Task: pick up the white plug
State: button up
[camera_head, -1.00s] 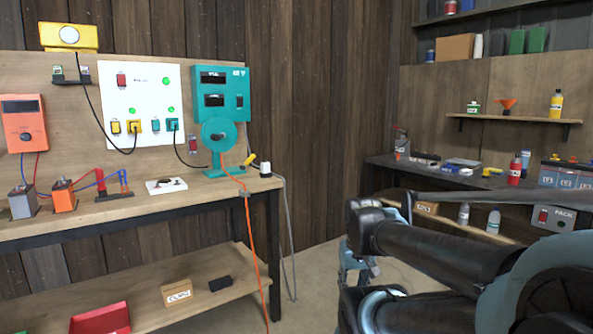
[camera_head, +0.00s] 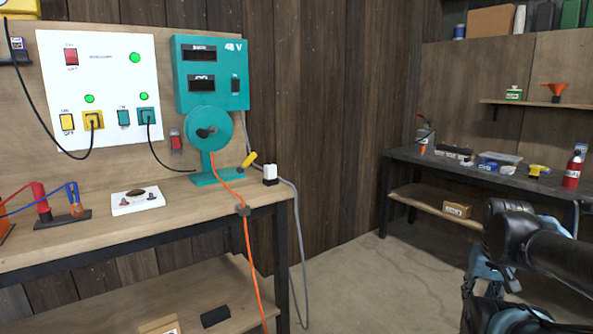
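The white plug (camera_head: 270,171) is a small white block standing upright with a dark lower part, near the right end of the left workbench top (camera_head: 110,237). A grey cable (camera_head: 297,230) passes beside it and hangs down past the bench end; I cannot tell if it joins the plug. My arm is at the lower right, well apart from the plug. The blue-grey end of it, which looks like my gripper (camera_head: 482,285), hangs low and is partly hidden by a dark arm link; its fingertips are not clear.
A teal 48 V unit with a reel (camera_head: 210,130) stands behind the plug, with a yellow-handled piece (camera_head: 249,159) beside it. An orange cable (camera_head: 247,255) hangs over the front edge. A second bench (camera_head: 450,165) stands at the right. The floor (camera_head: 385,280) between is clear.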

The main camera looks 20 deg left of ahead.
aim_at(269, 169)
jog(key=u, duration=0.3)
jog(key=i, duration=1)
jog(key=u, duration=0.55)
